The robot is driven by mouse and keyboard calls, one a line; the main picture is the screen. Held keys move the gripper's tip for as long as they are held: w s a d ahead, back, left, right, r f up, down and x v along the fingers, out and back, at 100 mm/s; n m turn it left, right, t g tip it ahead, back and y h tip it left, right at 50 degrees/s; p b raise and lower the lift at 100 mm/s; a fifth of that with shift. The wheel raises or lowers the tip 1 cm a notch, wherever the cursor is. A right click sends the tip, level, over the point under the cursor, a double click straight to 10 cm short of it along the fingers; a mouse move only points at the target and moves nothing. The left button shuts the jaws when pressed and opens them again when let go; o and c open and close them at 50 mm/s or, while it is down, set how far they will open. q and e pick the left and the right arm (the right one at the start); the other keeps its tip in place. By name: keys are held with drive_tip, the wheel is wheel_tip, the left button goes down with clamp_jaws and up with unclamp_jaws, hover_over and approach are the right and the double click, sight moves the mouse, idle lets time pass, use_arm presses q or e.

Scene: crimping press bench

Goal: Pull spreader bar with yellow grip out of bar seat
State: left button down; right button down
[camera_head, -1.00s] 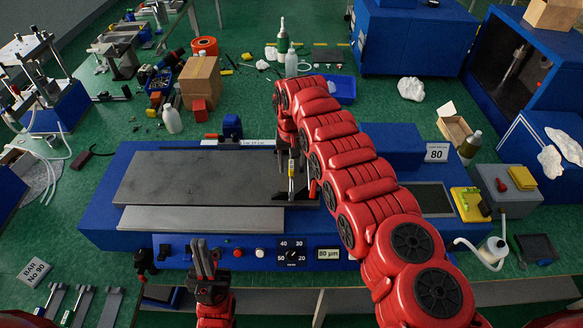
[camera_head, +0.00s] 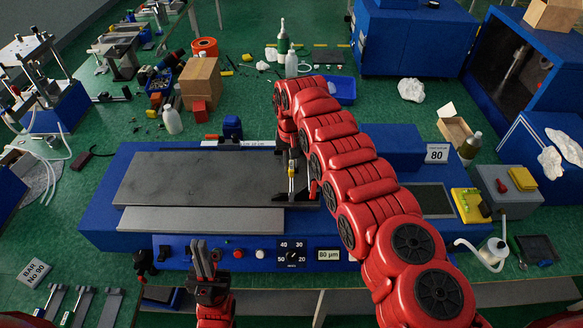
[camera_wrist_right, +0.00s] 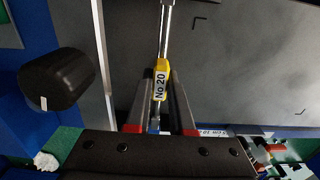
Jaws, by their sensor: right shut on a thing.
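The spreader bar with the yellow grip (camera_wrist_right: 161,80), labelled No 20, is between the fingers of my right gripper (camera_wrist_right: 158,118) in the right wrist view. Its metal rod runs up over the grey plate. In the head view the bar (camera_head: 292,172) is a small yellow and metal piece below my right gripper, at the right end of the grey plate (camera_head: 190,180). My right gripper is shut on the grip. The bar seat is not clearly distinguishable. My left gripper (camera_head: 203,258) is at the front edge of the bench unit, away from the bar, its fingers pointing up.
The blue machine has a front panel with a dial (camera_head: 292,256) and an 80 µm display (camera_head: 328,254). A black knob (camera_wrist_right: 55,78) is left of the gripper in the wrist view.

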sight(291, 165)
wheel_tip(291, 165, up, 7)
drive_tip(key=b, duration=0.3)
drive_tip(key=shift+a+r+b, duration=0.1)
drive_tip(key=shift+r+b, duration=0.1)
drive_tip(key=shift+b, duration=0.1)
drive_tip(key=shift+r+p, duration=0.55)
drive_tip(key=shift+r, duration=0.1)
drive_tip(key=shift+r+p, duration=1.6)
drive_tip(key=shift+r, duration=0.55)
wheel_tip(291, 165, up, 3)
drive_tip(key=p, duration=0.3)
